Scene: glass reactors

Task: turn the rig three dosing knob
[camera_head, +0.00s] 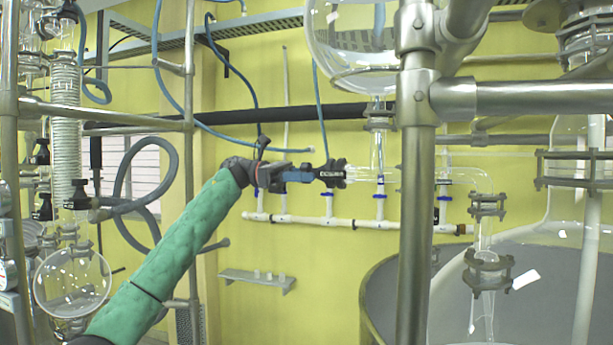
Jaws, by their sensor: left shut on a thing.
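My left arm, in a green sleeve, reaches up from the lower left to the middle of the head view. My left gripper (316,174) points right and is shut on the black dosing knob (335,172). The knob sits at the left end of a horizontal clear glass piece, beside the vertical glass tube below the big round flask (352,40). The fingertips partly cover the knob, so its turned angle cannot be read. My right gripper is not in view.
A thick steel post (416,220) with clamps stands just right of the knob. White pipes (330,219) with blue valves and a small shelf (257,280) are on the yellow wall behind. A round glass flask (72,283) hangs in a frame at left.

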